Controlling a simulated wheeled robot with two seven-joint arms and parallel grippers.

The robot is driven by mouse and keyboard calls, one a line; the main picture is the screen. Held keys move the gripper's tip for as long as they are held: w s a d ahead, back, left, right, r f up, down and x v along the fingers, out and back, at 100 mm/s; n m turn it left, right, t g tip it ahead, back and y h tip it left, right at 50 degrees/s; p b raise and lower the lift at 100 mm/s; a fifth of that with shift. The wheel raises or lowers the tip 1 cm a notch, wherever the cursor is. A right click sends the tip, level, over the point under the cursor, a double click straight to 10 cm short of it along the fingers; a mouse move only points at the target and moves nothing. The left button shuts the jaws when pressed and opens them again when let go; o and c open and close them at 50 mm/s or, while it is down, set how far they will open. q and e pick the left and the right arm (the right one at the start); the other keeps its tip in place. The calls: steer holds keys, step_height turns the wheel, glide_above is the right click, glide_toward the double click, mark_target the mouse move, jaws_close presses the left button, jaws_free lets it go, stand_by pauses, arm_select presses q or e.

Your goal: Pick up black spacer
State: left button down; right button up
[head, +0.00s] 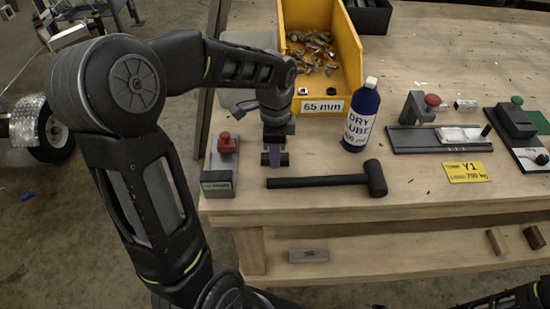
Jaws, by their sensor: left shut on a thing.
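My left gripper (275,158) reaches down over the left part of the workbench, just right of the grey block fixture with the red knob. It is shut on a small purple-grey piece (275,157), mostly covered by the dark fingertips. My right gripper is not in view; only part of my right arm shows at the lower right corner.
The red-knobbed fixture (220,178) stands close left of the gripper. A black mallet (320,182) lies in front, and a blue-and-white lube bottle (361,115) stands to the right. A clamp fixture (430,139) and yellow tag (467,172) are further right. A lower shelf (400,254) holds a few blocks.

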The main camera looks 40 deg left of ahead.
arm_select(q)
step_height(320, 180, up, 10)
stand_by(0.7)
steer(key=shift+f+b, duration=0.1)
steer(key=shift+b, duration=0.25)
